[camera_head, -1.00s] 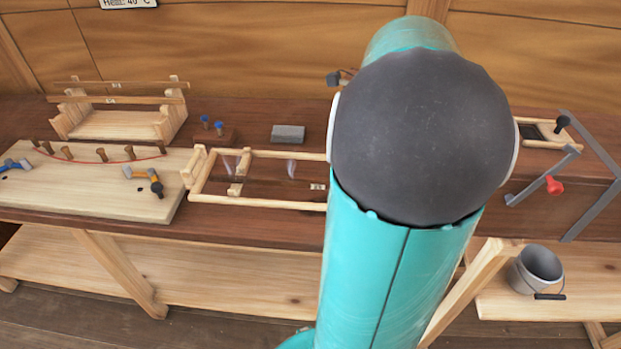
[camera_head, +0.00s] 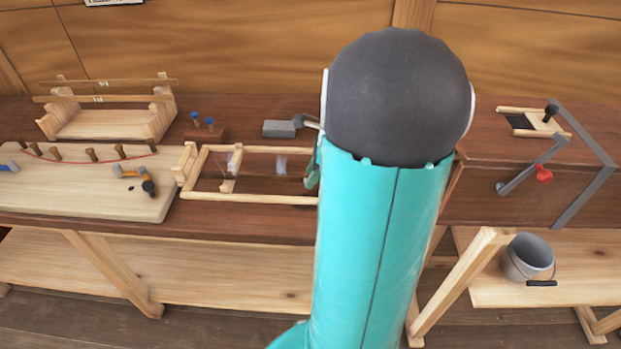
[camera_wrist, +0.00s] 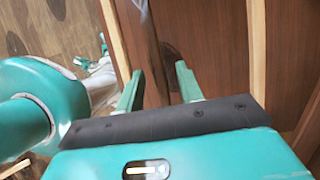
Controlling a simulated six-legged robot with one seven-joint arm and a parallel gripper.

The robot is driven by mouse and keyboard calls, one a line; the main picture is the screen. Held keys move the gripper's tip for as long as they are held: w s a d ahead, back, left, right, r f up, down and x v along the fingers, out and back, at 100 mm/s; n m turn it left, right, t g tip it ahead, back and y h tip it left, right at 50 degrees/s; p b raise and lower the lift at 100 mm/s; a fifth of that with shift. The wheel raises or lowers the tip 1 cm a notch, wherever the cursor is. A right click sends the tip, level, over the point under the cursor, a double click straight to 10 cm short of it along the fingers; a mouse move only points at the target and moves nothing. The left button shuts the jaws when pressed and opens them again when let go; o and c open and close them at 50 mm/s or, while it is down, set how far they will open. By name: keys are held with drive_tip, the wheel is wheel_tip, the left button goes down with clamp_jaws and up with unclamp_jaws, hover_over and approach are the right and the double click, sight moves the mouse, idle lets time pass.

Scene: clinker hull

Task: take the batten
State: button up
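Two thin wooden strips that look like battens lie across a pale wooden rack (camera_head: 100,125) at the far left of the bench. The front batten (camera_head: 140,98) and the back batten (camera_head: 140,81) each carry a small pale label. My gripper (camera_wrist: 159,68) shows two teal fingers spread apart with nothing held between them, over dark brown wood. In the head view only a teal piece of my gripper (camera_head: 312,168) shows beside my arm, near the right end of a low wooden frame (camera_head: 250,197). The gripper is well to the right of the battens.
A pale board (camera_head: 80,185) with pegs, a red curved line and hammers lies at the front left. A grey block (camera_head: 279,129) sits behind the frame. A grey jointed bar with a red knob (camera_head: 544,174) stands at right. A bucket (camera_head: 528,258) is on the lower shelf.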

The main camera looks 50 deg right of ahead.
clamp_jaws()
drive_tip(key=shift+r, duration=0.1)
